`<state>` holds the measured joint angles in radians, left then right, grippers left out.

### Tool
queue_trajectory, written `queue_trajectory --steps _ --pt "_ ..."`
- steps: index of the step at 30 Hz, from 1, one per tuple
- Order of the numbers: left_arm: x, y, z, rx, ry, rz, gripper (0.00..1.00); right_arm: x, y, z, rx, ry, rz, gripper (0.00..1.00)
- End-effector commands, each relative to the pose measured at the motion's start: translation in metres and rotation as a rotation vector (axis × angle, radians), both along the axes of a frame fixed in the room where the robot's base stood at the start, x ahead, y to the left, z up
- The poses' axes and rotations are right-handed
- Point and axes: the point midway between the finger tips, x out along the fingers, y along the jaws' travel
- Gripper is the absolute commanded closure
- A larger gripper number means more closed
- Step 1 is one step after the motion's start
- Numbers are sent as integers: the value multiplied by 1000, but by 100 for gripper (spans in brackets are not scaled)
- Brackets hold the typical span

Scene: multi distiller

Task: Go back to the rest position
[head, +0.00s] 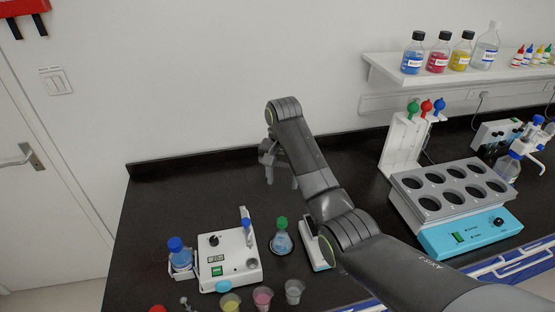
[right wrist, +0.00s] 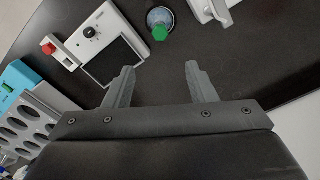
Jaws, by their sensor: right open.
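My right arm reaches in from the right of the head view, across the black bench (head: 180,200). Its right gripper (head: 282,182) is over the back part of the bench, near the wall. In the right wrist view the two fingers of this gripper (right wrist: 161,82) stand wide apart with nothing between them, only bare dark bench below. A flask with a green cap (head: 281,240) stands nearer the front; it also shows in the right wrist view (right wrist: 160,24), beyond the fingers. My left gripper is not in view.
A white instrument (head: 228,258) with a blue-capped bottle (head: 179,253) is at front left. Small cups (head: 263,298) line the front. My arm partly hides a white device (head: 311,236). A multi-well heater (head: 470,235) stands right; a bottle shelf (head: 400,70) is above.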

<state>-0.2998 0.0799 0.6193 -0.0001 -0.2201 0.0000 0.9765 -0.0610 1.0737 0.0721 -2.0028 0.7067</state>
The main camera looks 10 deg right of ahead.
Motion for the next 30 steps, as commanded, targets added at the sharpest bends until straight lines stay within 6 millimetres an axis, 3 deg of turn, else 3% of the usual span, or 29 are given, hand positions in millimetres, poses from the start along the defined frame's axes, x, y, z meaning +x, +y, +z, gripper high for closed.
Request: queue_trajectory --steps 4,7,14,21,30 --pt "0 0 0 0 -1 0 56 -1 -1 -2 1 0 0 49" --pt "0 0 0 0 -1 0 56 -6 -8 -15 7 -5 4 49" --pt "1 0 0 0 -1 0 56 -46 -51 -82 34 -55 35 49" --pt "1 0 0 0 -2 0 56 -115 -101 -141 27 -125 82 49" --pt "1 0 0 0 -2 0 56 -225 -157 -177 -38 -202 160 49"
